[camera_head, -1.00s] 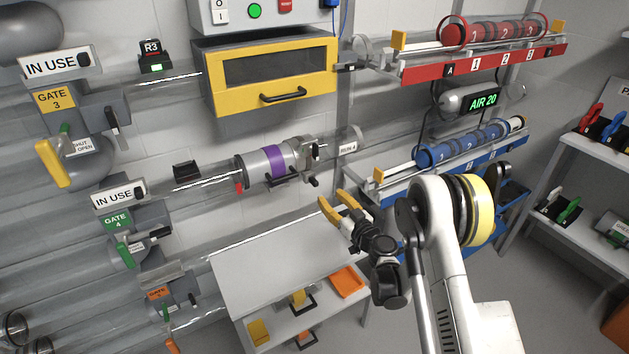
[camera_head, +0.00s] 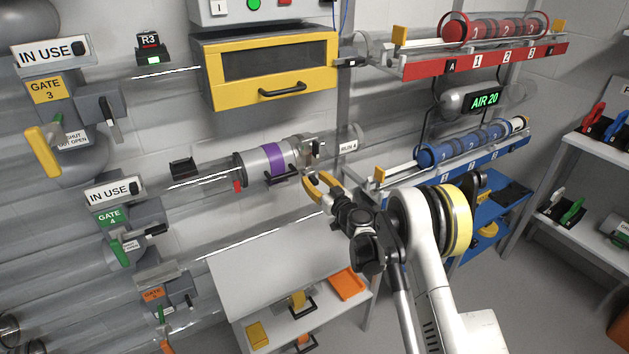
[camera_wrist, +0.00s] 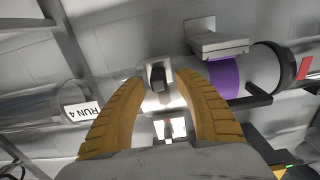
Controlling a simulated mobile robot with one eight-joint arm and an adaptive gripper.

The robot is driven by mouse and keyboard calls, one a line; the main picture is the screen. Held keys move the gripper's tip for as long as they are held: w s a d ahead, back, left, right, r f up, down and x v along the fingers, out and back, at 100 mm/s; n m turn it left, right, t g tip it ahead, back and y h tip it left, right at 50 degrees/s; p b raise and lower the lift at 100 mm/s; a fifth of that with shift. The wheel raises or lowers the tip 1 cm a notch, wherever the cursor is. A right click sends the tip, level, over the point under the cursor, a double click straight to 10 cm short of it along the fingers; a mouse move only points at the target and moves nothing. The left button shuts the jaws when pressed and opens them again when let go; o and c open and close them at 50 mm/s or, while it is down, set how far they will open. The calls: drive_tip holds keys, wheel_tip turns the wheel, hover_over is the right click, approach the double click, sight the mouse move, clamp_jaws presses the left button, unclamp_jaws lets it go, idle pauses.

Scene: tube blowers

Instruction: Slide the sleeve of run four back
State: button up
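The sleeve of run four (camera_head: 251,162) is a grey metal cylinder with a purple band (camera_head: 274,157) and a dark end ring, on the clear tube at the middle. A dark handle bar (camera_head: 281,177) sits along its lower side. At its right end is a metal fitting with a dark latch (camera_head: 316,147). My gripper (camera_head: 315,178) is open just below and right of that end. In the wrist view its yellow fingers (camera_wrist: 162,75) stand apart on either side of a dark knob (camera_wrist: 158,77); contact cannot be told. The purple band (camera_wrist: 225,77) lies right of them.
A RUN 4 label (camera_head: 348,147) marks the tube to the right. A white table (camera_head: 285,252) lies below and a yellow-framed box (camera_head: 270,72) hangs above. The blue rack (camera_head: 455,165) is close on the right. Gate 4 (camera_head: 108,216) is at left.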

clamp_jaws()
drive_tip(key=w+d, duration=0.2)
drive_tip(key=d, duration=0.1)
drive_tip(key=w+d, duration=0.1)
drive_tip(key=shift+d, duration=0.3)
drive_tip(key=shift+o, duration=0.8)
unclamp_jaws()
drive_tip(key=shift+d, duration=0.1)
drive_tip(key=v, duration=1.1)
drive_tip(key=shift+s+d, duration=0.2)
drive_tip(key=shift+s, duration=0.15)
